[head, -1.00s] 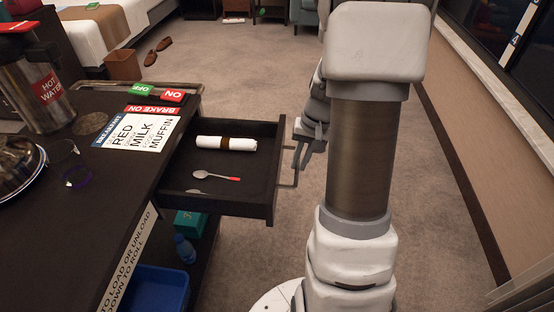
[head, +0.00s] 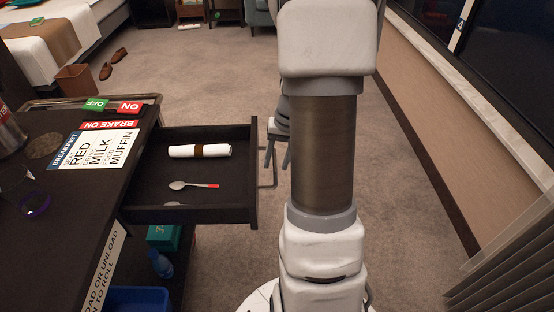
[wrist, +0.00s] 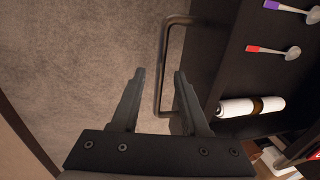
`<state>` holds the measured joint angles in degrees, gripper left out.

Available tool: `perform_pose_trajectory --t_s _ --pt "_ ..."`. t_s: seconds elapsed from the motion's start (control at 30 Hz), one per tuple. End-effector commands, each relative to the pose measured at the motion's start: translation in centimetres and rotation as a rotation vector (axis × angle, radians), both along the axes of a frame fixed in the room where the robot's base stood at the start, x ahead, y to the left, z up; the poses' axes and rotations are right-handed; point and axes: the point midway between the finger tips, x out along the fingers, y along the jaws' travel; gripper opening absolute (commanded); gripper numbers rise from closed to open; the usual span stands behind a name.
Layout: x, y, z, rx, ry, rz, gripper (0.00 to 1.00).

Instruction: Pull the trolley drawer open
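The trolley drawer (head: 243,214) stands well out from the right side of the dark trolley (head: 82,204). Its U-shaped bar handle (head: 270,182) is on the drawer front. The handle also shows in the wrist view (wrist: 160,68). My gripper (head: 277,165) is at the handle, partly hidden by my arm in the head view. In the wrist view its two fingers (wrist: 160,72) are spread apart, with the handle bar in line between them. I see no finger pressed on the bar, and cannot tell how deep the bar sits between them.
A rolled white napkin (head: 200,151) and a red-tipped spoon (head: 195,185) lie in the drawer. A purple-ended spoon (wrist: 290,7) shows in the wrist view. A breakfast card (head: 93,149) lies on the trolley top. A blue bin (head: 138,300) is below.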

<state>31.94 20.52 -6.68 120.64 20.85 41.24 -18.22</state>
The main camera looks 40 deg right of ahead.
Motion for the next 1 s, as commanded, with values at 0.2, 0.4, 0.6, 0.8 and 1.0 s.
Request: perform_pose_trajectory --t_s 0.2,0.4,0.6,0.8,1.0 --pt "0.0 0.0 0.2 0.001 0.001 0.000 0.45" --pt "-0.3 -0.4 3.1 -0.001 -0.002 0.001 0.45" --pt "-0.8 -1.3 8.0 -0.002 -0.003 -0.001 0.45" --pt "-1.4 -2.0 12.7 -0.002 -0.003 -0.002 0.45" --pt "-1.8 -2.5 15.8 -0.001 -0.001 -0.001 0.45"
